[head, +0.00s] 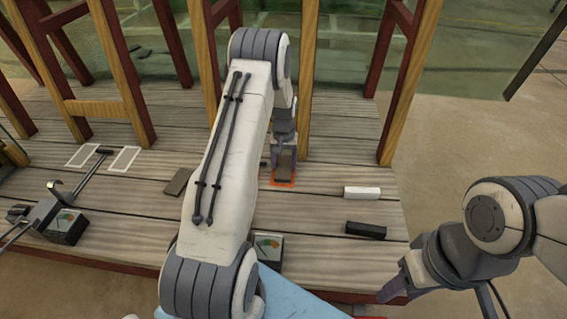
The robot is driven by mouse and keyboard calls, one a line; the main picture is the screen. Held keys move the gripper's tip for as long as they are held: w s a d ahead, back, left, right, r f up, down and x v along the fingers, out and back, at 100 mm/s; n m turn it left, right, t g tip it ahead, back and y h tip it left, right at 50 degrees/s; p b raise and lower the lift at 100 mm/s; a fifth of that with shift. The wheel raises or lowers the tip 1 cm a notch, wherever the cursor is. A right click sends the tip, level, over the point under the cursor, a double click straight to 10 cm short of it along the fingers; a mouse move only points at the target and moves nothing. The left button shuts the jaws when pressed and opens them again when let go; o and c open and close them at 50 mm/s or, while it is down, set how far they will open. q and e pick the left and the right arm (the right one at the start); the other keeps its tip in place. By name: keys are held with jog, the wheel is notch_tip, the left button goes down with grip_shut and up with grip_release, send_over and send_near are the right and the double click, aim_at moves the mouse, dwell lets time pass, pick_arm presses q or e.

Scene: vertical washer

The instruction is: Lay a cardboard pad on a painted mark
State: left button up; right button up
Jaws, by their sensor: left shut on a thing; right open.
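My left gripper (284,158) points down at the middle of the plank deck, shut on a small brown pad (286,169). The pad's lower part is over an orange-red outlined mark (283,185) on the planks; I cannot tell whether it touches the wood. A dark strip shows at the pad's near end. Another flat brown piece (178,181) lies left of my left arm. Two white outlined marks, one on the left (82,155) and one on the right (125,158), are at the far left. My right gripper (396,288) is open and empty at the lower right, off the deck's edge.
A white block (362,193) and a black block (366,230) lie right of the orange mark. Gauge boxes stand at the left (66,227) and near front (268,249). A dark-handled tool (80,178) lies left. Wooden posts (404,85) rise behind.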

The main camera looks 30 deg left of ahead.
pick_arm(q)
jog(key=shift+f, duration=0.3)
jog(key=o, duration=1.3)
jog(key=shift+o, duration=0.2)
notch_tip(320, 180, up, 10)
jog(key=p, duration=0.4)
jog(key=shift+r+p, duration=0.25)
jog(key=shift+p, duration=0.15)
